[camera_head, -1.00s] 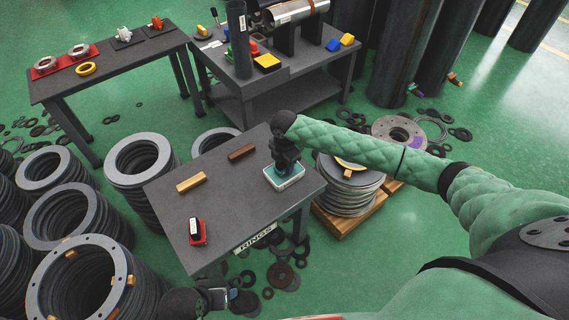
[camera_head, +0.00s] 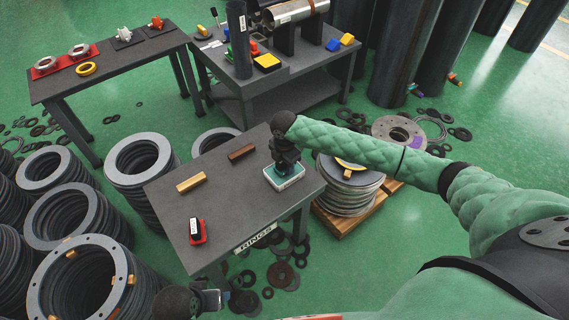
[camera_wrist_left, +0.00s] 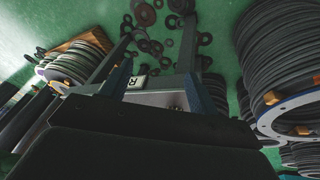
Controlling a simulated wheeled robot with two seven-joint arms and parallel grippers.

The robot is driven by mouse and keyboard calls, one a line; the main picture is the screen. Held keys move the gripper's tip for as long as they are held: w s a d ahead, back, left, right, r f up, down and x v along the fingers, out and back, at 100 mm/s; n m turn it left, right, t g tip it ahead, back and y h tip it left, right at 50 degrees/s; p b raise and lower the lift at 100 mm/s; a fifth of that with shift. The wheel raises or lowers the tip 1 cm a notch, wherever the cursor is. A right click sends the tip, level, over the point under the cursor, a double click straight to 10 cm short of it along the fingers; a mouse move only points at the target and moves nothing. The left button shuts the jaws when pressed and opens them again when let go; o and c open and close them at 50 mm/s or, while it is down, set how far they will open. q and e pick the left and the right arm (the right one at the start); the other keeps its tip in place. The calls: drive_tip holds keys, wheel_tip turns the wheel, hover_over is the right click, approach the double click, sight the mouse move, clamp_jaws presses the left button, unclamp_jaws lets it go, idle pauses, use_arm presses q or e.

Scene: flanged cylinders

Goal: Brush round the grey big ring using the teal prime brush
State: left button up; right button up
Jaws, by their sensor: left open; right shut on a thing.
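My right gripper (camera_head: 284,167) is at the right side of the small grey table (camera_head: 222,205), over a white tray with a teal inside (camera_head: 287,182). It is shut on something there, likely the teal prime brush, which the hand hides. My left gripper (camera_head: 214,298) is open and empty low in the head view, in front of the table; its fingers also show in the left wrist view (camera_wrist_left: 160,70). A large grey ring with bolt holes and wooden blocks (camera_head: 122,262) tops the lower-left stack; I cannot tell for certain that it is the grey big ring.
Ring stacks (camera_head: 140,160) crowd the left. Another ring stack on a pallet (camera_head: 347,220) stands right of the table. Loose rings litter the floor.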

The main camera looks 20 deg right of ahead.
drive_tip(key=shift+r+p, duration=0.55)
drive_tip(key=shift+r, duration=0.15)
drive_tip(key=shift+w+r+p, duration=0.1)
drive_tip(key=shift+r+p, duration=0.25)
drive_tip(key=shift+r, duration=0.05)
drive_tip(key=shift+r+p, duration=0.55)
use_arm(q)
drive_tip(key=s+a+r+g+y+p, duration=0.1)
drive_tip(key=s+a+r, duration=0.1)
drive_tip(key=a+r, duration=0.2)
use_arm(e)
drive_tip(key=shift+r, duration=0.5)
drive_tip(key=shift+r+p, duration=0.3)
drive_tip(key=shift+f, duration=0.1)
drive_tip(key=shift+r+p, duration=0.5)
drive_tip(key=shift+r, duration=0.3)
drive_tip(key=shift+r+p, duration=0.25)
drive_tip(key=shift+p, duration=0.2)
use_arm(q)
wheel_tip(320, 180, down, 11)
drive_tip(key=w, duration=0.2)
drive_tip(key=shift+w+n, duration=0.25)
drive_tip(key=shift+n, duration=0.05)
